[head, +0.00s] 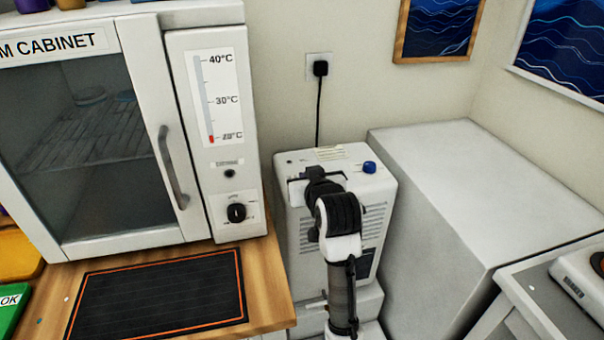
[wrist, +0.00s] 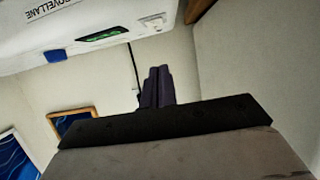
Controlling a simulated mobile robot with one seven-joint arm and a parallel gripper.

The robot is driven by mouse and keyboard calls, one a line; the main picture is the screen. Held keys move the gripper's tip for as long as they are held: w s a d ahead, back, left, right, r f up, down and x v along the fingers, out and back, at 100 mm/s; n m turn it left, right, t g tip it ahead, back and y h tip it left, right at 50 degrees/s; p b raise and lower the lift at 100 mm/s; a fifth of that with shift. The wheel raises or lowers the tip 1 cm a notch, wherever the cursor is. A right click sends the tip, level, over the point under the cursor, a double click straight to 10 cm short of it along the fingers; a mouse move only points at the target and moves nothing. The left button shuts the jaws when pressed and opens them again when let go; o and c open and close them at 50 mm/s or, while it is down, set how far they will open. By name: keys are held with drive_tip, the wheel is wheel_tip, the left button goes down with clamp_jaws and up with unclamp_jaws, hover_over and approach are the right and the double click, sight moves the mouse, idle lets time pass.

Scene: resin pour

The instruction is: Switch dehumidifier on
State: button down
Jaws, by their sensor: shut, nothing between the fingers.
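The dehumidifier (head: 377,195) is a white box with a vented front, standing on the floor between the wooden bench and a large pale block. A blue knob (head: 369,167) sits at the right of its top, with a pale label nearer the middle. My arm covers part of its top and front. In the wrist view, a white casing (wrist: 90,22) with lettering, a blue part and a dark slot with green in it fills the upper left. My gripper (wrist: 158,72) is shut and empty, its dark fingertips against the wall background, apart from that casing. The fingertips are not clear in the head view.
A black cord runs from the wall socket (head: 319,66) down behind the dehumidifier. The cabinet (head: 215,140) with a thermometer scale and dial stands on the bench at left, a dark mat (head: 160,295) before it. The pale block (head: 460,190) bounds the right side.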

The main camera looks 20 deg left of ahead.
drive_tip(key=shift+f+b+v, duration=0.2)
drive_tip(key=shift+f+v, duration=0.05)
drive_tip(key=shift+v, duration=0.9)
drive_tip(key=shift+f+b+v, duration=0.15)
drive_tip(key=shift+f+v, duration=0.1)
drive_tip(key=shift+v, duration=0.9)
drive_tip(key=shift+s+d, duration=0.1)
drive_tip(key=shift+s, duration=0.1)
